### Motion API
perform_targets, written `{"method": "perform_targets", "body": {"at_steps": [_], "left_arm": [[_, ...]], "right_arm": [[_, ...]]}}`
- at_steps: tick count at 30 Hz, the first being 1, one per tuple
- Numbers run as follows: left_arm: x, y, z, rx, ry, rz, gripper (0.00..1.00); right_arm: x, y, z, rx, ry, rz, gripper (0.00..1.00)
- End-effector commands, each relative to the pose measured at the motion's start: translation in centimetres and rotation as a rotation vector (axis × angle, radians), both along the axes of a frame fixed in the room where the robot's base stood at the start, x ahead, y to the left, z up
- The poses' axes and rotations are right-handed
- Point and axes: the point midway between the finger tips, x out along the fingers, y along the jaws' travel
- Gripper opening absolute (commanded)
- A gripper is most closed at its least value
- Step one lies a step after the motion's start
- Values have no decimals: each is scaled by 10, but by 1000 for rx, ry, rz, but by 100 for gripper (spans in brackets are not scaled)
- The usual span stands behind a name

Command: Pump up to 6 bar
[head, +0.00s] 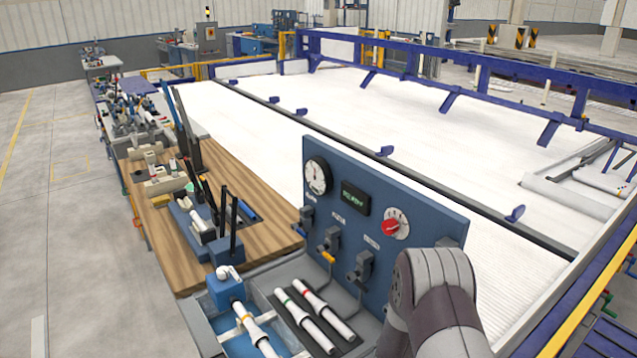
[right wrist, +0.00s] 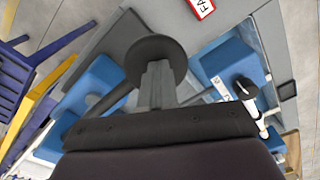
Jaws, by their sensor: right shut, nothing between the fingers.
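The blue test panel (head: 340,255) stands at centre right in the head view. It carries a round white gauge (head: 317,177), whose reading is too small to make out, a dark digital display (head: 355,199) with unreadable green characters, and a red dial knob (head: 391,225). My right arm stands in front of the panel's lower right. Its gripper is hidden in the head view. In the right wrist view my right gripper (right wrist: 157,75) is shut and empty, pointing at a black round disc (right wrist: 150,48); I cannot tell whether they touch. My left gripper is out of view.
Three grey valves, one of them (head: 329,240), sit below the dials. White pipes (head: 318,309) with coloured bands lie in front of the panel, and a blue fixture (head: 225,287) holds another. A wooden bench top (head: 262,240) with clamps extends left.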

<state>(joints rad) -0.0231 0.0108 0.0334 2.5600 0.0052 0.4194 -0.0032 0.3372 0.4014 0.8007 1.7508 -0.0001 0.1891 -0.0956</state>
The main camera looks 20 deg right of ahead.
Motion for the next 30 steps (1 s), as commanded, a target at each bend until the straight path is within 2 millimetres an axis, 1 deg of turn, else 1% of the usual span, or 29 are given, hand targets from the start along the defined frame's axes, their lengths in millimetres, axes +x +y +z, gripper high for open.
{"method": "perform_targets", "body": {"at_steps": [1,3,5,8,30], "left_arm": [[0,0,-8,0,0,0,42],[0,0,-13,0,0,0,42],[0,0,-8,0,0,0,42],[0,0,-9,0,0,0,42],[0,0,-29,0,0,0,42]], "right_arm": [[0,0,-9,0,0,0,0],[0,-1,-15,0,0,0,0],[0,-1,-10,0,-1,0,0],[0,-1,-11,0,-1,0,0],[0,-1,-37,0,1,0,0]]}}
